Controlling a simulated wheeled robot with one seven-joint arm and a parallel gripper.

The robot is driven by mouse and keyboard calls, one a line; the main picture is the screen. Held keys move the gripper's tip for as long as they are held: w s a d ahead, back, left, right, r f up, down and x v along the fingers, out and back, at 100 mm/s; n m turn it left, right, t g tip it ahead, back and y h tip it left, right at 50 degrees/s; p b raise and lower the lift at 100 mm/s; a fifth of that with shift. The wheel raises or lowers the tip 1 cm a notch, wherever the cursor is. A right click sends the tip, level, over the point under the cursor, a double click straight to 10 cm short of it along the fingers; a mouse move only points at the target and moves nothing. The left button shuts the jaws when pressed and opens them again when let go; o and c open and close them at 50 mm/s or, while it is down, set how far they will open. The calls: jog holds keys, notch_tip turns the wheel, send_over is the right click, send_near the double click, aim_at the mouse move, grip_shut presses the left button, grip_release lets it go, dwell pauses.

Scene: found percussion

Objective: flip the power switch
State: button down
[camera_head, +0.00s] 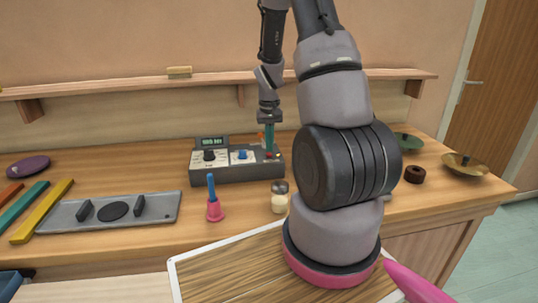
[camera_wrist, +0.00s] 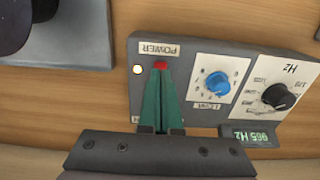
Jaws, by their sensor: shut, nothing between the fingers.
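A grey tone box (camera_head: 236,172) stands on the bench with a green display, a black Hz knob, a blue level knob and a part marked POWER. In the wrist view the box (camera_wrist: 210,62) appears upside down. The POWER label (camera_wrist: 160,49) sits beside a red switch (camera_wrist: 160,65) and a small pale light (camera_wrist: 137,69). My gripper (camera_wrist: 160,72) has green fingers, shut and empty, with the tips right at the red switch. I cannot tell whether they touch it. In the head view my gripper (camera_head: 269,148) is over the right end of the box. The tips partly cover the switch.
A pink bell with a blue handle (camera_head: 213,205) and a small jar (camera_head: 279,202) stand in front of the box. A grey plate (camera_head: 70,213) and coloured bars (camera_head: 40,212) lie to the left. Bowls (camera_head: 466,167) stand at the right. A shelf (camera_head: 130,85) runs along the wall behind.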

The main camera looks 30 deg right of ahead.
jog(key=shift+f, duration=0.75)
dwell(0.3)
jog(key=shift+r, duration=3.5)
notch_tip(320, 180, up, 17)
jog(key=t, duration=0.3)
send_over(269, 154)
jog(key=s+a, duration=0.6)
jog(key=a, duration=0.1)
jog(key=s+a+r+t+y, duration=0.1)
jog(key=s+a+r+t, duration=0.1)
jog(key=s, duration=0.5)
jog(key=s+a+r+m+t+y, duration=0.1)
jog(key=s+a+r+t, duration=0.1)
jog(key=s+a+r, duration=0.2)
jog(key=s+r, duration=0.3)
jog(key=shift+a+r, duration=0.2)
jog(key=shift+r, duration=0.1)
